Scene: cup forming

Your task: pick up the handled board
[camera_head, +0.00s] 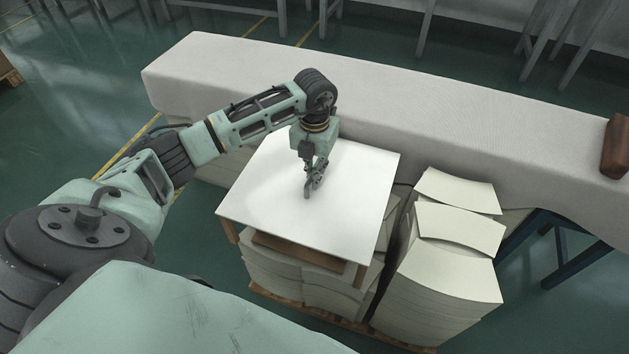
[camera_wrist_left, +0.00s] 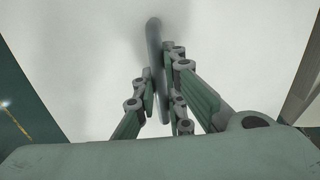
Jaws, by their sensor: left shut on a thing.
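The handled board (camera_head: 268,190) is a flat white panel with wooden strips under its edges. It lies on top of a stack of pale sheets in the head view. In the left wrist view its white surface (camera_wrist_left: 80,60) fills most of the picture, and a dark grey bar handle (camera_wrist_left: 154,45) stands on it. My left gripper (camera_head: 308,190) is above the board's middle, its fingers pointing down. In the left wrist view my left gripper (camera_wrist_left: 163,95) has its fingers closed on the handle from both sides. My right gripper is not in view.
Stacks of curved pale sheets (camera_head: 455,270) stand on a pallet right of the board. A long table with a white cloth (camera_head: 450,120) runs behind. A brown block (camera_head: 616,148) sits at its right end. Blue table legs (camera_head: 565,255) stand at the right.

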